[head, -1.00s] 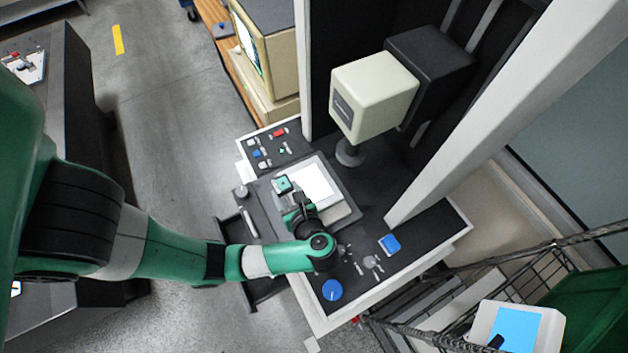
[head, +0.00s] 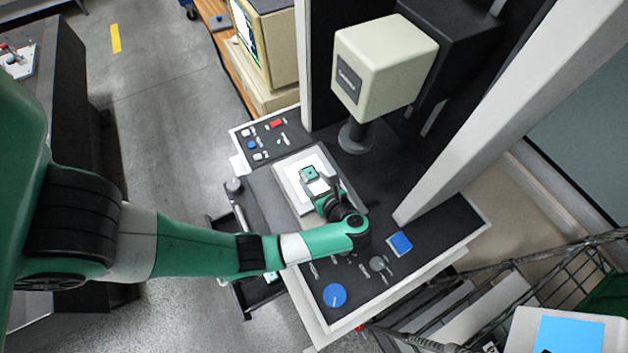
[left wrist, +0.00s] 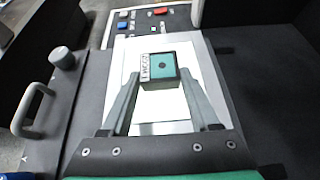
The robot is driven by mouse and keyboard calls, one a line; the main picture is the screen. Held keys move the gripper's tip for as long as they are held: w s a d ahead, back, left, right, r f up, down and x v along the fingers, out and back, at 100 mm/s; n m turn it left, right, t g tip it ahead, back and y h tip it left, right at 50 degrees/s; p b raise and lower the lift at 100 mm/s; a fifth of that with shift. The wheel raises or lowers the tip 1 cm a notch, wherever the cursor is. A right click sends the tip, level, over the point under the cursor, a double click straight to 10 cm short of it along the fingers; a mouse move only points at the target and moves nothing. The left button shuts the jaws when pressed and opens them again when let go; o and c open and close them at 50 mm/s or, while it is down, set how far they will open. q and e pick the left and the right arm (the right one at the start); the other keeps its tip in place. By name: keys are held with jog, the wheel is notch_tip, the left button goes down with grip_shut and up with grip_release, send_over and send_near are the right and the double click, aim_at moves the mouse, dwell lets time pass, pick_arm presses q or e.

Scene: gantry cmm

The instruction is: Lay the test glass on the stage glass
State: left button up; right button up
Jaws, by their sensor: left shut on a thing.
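The test glass (head: 310,174) is a small teal square block with a dark dot on top and a pale marked label on one side. It also shows in the left wrist view (left wrist: 161,68). My left gripper (head: 318,185) is shut on it, with one finger on each side. The stage glass (head: 291,181) is the bright white plate, and it also shows in the left wrist view (left wrist: 160,108). The test glass is over the stage glass; I cannot tell whether they touch. My right gripper is not in view.
The cream measuring head (head: 385,68) and its dark probe (head: 355,136) stand behind the stage. Coloured buttons (head: 253,144) lie at the back left, a blue knob (head: 335,295) and blue button (head: 400,242) at the front. A pale column (head: 470,130) rises at right.

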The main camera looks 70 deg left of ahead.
aim_at(314, 180)
pick_arm(q)
jog(key=shift+f, duration=0.1)
jog(key=o, duration=1.4)
jog(key=shift+o, duration=0.2)
jog(key=shift+r, duration=0.3)
jog(key=v, duration=0.4)
jog(key=shift+w+d+b, duration=0.15)
jog(key=shift+d+b, duration=0.15)
jog(key=shift+d, duration=0.2)
jog(key=s+p+v, duration=0.1)
jog(key=p+v, duration=0.5)
jog(key=shift+w+d+r, duration=0.25)
jog(key=shift+w+d, duration=0.15)
jog(key=shift+w, duration=0.1)
